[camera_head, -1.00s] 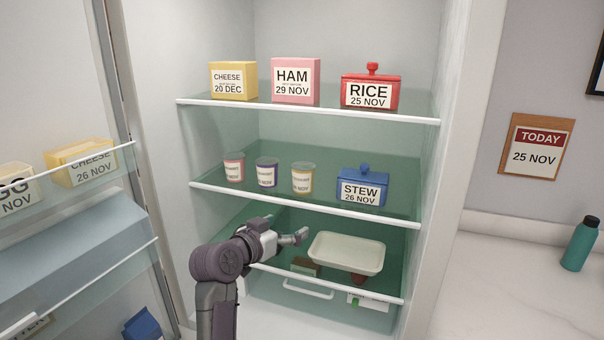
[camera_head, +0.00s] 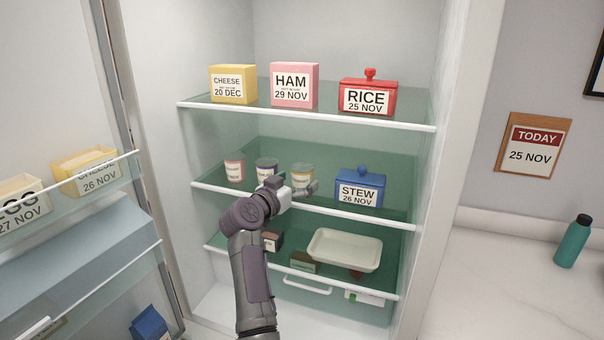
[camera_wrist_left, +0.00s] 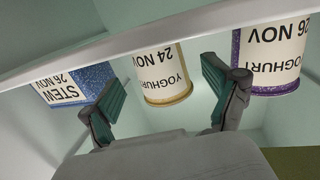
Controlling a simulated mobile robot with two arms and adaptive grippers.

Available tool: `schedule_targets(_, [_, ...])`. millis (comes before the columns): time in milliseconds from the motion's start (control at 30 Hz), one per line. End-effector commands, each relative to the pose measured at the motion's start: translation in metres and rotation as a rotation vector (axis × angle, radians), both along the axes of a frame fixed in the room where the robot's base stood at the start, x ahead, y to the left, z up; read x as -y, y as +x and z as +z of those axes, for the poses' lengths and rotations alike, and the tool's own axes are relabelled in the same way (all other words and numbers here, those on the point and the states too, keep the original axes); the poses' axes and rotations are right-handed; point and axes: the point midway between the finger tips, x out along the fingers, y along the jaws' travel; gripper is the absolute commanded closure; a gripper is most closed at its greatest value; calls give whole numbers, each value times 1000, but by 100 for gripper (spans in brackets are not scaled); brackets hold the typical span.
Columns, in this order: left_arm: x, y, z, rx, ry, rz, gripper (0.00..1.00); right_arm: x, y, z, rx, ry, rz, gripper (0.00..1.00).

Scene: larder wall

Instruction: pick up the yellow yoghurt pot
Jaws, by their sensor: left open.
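The yellow yoghurt pot (camera_head: 302,173) stands on the middle fridge shelf, right of the purple pot and left of the blue stew box. My left gripper (camera_head: 306,190) is in front of it at the shelf's front edge and hides its lower part. In the left wrist view, which is upside down, the yellow yoghurt pot (camera_wrist_left: 168,76) reads 24 NOV. It shows beyond and between the two green-padded fingers of my left gripper (camera_wrist_left: 163,98), which are open and empty. I cannot tell whether they touch it. My right gripper is out of view.
The purple pot (camera_head: 266,169) and pink pot (camera_head: 235,167) stand left on this shelf; the stew box (camera_head: 360,188) stands close right. The shelf's white front rail (camera_wrist_left: 150,38) crosses the wrist view. A white tray (camera_head: 318,258) is below.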

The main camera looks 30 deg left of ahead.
Motion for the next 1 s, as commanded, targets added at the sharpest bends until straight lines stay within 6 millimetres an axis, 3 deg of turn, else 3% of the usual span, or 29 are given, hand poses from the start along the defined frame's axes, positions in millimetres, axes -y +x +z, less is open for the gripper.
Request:
schedule_targets(33, [-2, 8, 8, 0, -5, -2, 12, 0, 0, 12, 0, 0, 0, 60])
schedule_targets(200, [-3, 26, 2, -1, -2, 0, 12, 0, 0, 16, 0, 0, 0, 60])
schedule_targets(467, [-3, 29, 0, 0, 1, 0, 12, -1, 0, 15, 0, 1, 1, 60])
schedule_targets(900, [-3, 29, 0, -1, 0, 0, 82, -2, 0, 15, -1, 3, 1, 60])
schedule_targets(1000, [-3, 29, 1, 0, 0, 0, 82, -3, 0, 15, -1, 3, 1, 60])
